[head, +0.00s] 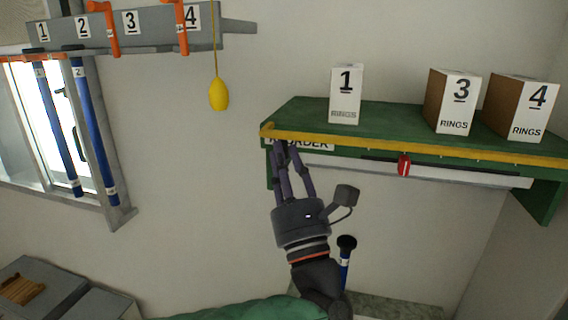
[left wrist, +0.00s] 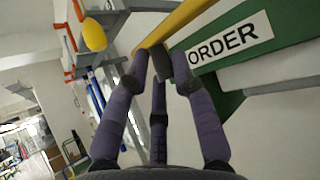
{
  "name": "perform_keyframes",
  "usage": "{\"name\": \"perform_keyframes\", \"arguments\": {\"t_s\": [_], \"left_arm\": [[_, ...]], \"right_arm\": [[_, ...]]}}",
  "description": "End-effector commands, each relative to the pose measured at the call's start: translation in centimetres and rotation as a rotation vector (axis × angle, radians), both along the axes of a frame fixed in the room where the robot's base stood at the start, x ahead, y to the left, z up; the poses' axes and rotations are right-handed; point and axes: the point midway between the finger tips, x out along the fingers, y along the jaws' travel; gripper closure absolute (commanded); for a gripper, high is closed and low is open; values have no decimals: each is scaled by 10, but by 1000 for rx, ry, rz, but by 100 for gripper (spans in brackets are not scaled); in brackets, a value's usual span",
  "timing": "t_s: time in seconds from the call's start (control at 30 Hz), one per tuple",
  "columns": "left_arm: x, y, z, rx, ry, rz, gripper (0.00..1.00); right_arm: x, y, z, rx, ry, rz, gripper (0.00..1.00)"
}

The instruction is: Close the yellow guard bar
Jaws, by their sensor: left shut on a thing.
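The yellow guard bar (head: 420,146) runs along the front edge of the green shelf (head: 395,117), from its left end to the right edge of the head view. My left gripper (head: 281,145) is at the bar's left end, just under the shelf's front corner, its fingers pointing up. In the left wrist view, the bar (left wrist: 185,22) comes down to my left fingertips (left wrist: 160,66), which are shut on its end; the exact contact is partly hidden by the fingers. My right gripper is not in view.
Boxes numbered 1 (head: 345,94), 3 (head: 458,101) and 4 (head: 520,108) stand on the shelf behind the bar. An ORDER label (left wrist: 229,37) is on the shelf front. A red clip (head: 404,165) is below the bar. A yellow float (head: 218,94) hangs at left.

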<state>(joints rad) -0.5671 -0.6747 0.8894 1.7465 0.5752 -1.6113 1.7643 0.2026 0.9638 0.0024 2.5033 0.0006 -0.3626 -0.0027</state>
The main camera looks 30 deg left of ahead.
Motion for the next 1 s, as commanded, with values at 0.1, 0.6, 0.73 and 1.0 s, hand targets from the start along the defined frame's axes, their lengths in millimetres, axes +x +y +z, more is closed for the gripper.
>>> {"name": "perform_keyframes", "arguments": {"t_s": [0.1,0.6,0.73,1.0], "left_arm": [[-1,-3,1,-14,63,-9,100],[-11,-7,34,-111,486,-8,100],[-12,-7,41,-134,584,-6,100],[-11,-6,53,-177,758,-4,100]], "right_arm": [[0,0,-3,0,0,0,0],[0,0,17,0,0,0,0],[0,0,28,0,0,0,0],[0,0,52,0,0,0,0]]}}
